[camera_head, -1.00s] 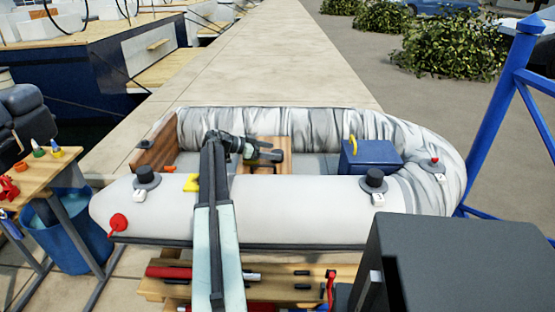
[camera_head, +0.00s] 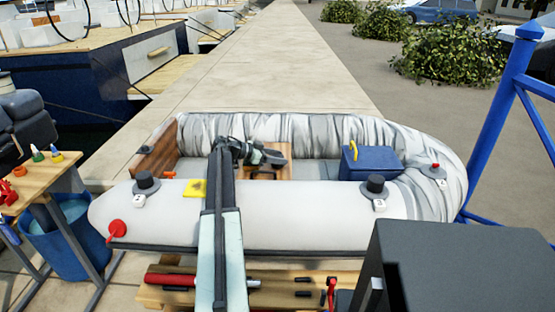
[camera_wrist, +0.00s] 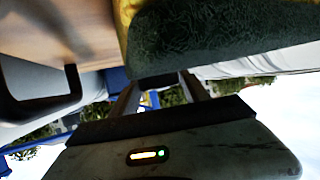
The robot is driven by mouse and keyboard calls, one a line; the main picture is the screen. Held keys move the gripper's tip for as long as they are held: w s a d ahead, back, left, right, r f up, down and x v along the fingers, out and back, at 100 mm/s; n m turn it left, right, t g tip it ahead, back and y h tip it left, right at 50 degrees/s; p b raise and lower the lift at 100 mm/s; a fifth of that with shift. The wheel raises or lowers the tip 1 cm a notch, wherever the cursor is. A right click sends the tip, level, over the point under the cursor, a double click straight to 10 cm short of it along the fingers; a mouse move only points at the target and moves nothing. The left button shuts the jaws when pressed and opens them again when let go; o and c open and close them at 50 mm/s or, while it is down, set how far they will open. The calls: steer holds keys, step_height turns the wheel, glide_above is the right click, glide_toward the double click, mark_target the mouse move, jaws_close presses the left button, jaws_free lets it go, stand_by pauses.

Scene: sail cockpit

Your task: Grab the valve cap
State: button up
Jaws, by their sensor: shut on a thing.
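Two dark round valve caps sit on the grey dinghy tube in the head view, one at the left (camera_head: 146,181) and one at the right (camera_head: 375,185). I cannot tell which one the task means. My gripper (camera_head: 276,157) is inside the dinghy above the wooden seat, apart from both caps. In the wrist view, my gripper (camera_wrist: 160,92) has a dark green, rough-faced thing with a yellow edge (camera_wrist: 215,38) across its fingers. It looks like a sponge, and the gripper appears shut on it. The fingertips are partly hidden behind it.
A yellow block (camera_head: 193,188) lies on the near tube beside my arm. A blue box (camera_head: 370,162) with a yellow handle stands inside the dinghy. A wooden side table (camera_head: 30,186) with small bottles is at the left. A blue post (camera_head: 505,110) rises at the right.

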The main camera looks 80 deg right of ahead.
mark_target(278, 156)
step_height(278, 156, up, 10)
steer(key=p, duration=0.9)
steer(key=shift+f, duration=0.15)
